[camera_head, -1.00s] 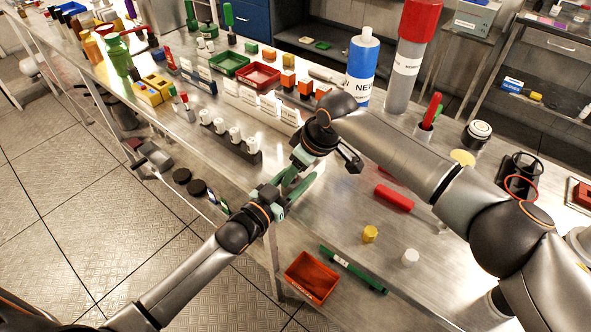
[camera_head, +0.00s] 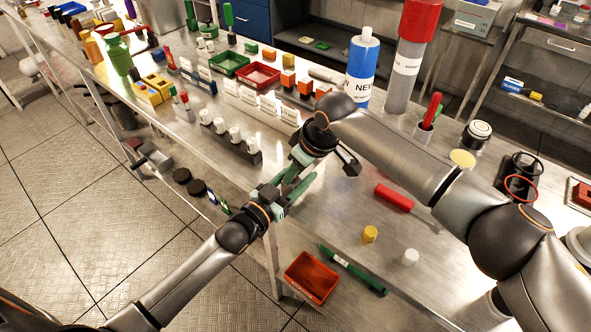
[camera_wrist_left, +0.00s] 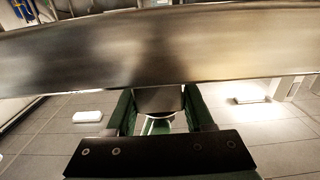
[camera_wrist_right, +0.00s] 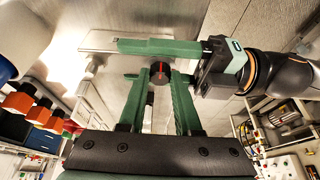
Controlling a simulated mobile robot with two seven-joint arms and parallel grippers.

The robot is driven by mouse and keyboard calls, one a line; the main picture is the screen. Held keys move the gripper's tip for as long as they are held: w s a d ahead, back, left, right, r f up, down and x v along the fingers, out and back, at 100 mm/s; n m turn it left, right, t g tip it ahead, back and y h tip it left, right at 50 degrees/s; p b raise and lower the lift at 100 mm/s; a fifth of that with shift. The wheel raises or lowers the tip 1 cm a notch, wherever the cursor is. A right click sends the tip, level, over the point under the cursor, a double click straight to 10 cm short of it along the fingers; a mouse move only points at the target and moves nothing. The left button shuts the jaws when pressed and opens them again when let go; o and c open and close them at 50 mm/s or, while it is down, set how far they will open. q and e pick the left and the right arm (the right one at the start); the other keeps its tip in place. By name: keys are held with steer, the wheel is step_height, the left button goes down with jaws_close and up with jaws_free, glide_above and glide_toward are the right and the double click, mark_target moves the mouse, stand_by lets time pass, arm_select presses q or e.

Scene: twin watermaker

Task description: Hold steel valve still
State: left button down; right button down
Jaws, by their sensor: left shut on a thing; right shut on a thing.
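The steel valve is mostly hidden by my grippers in the head view. In the right wrist view a small dark round knob with a red mark (camera_wrist_right: 158,72) sits between the green fingers of my right gripper (camera_wrist_right: 160,80), which is shut on it. My left gripper (camera_head: 292,190) comes in from the left, its green fingers crossing just beyond the knob. In the left wrist view a steel piece (camera_wrist_left: 158,100), apparently the valve body, is between the left fingers. The two grippers are close together at the bench's front edge.
A red cylinder (camera_head: 394,197), a yellow cap (camera_head: 370,234), a white cap (camera_head: 410,257) and a green pen-like rod (camera_head: 353,270) lie to the right. A red bin (camera_head: 312,277) is at the front edge.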

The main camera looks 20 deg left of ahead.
steer(key=m, duration=0.1)
steer(key=m+t, duration=0.1)
steer(key=m, duration=0.1)
steer(key=m+h, duration=0.1)
steer(key=shift+s+a+m, duration=0.15)
steer(key=shift+s+m, duration=0.1)
steer(key=shift+m, duration=0.05)
steer(key=m, duration=0.2)
steer(key=m+t+h, duration=0.1)
steer(key=m, duration=0.2)
steer(key=shift+a+t+h, duration=0.1)
steer(key=shift+t+h, duration=0.2)
steer(key=shift+m, duration=0.3)
steer(key=c, duration=0.6)
jaws_free()
steer(key=v, duration=1.2)
steer(key=shift+a, duration=0.1)
